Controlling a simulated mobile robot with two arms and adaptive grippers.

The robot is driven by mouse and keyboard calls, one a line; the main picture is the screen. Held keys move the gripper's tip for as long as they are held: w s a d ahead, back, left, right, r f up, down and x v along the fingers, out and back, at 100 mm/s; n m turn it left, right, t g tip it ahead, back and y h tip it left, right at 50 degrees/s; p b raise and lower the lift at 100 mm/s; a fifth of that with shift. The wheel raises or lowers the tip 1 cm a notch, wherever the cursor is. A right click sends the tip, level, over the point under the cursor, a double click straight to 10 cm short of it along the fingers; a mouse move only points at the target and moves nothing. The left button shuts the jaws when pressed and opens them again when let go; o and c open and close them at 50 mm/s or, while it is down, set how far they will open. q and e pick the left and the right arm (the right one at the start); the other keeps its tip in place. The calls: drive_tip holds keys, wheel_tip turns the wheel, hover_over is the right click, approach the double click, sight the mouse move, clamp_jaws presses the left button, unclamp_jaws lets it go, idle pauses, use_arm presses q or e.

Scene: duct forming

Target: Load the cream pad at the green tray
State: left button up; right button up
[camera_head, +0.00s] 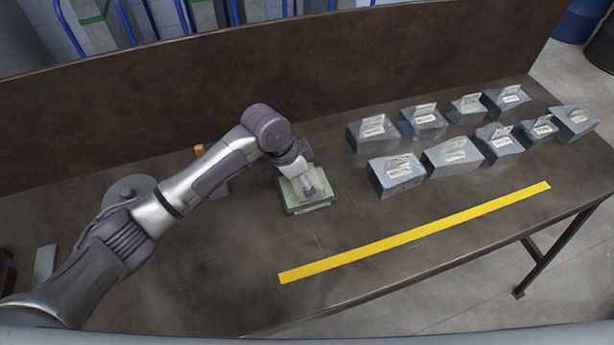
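The green tray (308,209) sits on the brown table, near the middle of the head view. A pale cream surface, probably the cream pad (290,190), shows within the tray's green rim, partly hidden by my gripper. My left gripper (309,190) reaches in from the left and points down over the tray, at or just above the pale surface. Its fingers are small and blend with what lies under them, so I cannot tell whether they are open, shut or holding the pad. My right gripper is not in view.
Several grey metal duct pieces (452,156) with pale labels stand in two rows at the right. A yellow strip (420,232) runs along the table's front. A dark back panel (250,85) closes the rear. A grey round object (130,187) lies left, behind my arm.

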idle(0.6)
use_arm(q)
drive_tip(key=shift+f+p, duration=0.15)
drive_tip(key=shift+p, duration=0.2)
idle(0.8)
wheel_tip(320, 180, up, 7)
drive_tip(key=p, duration=0.7)
drive_tip(key=shift+p, duration=0.4)
idle(0.5)
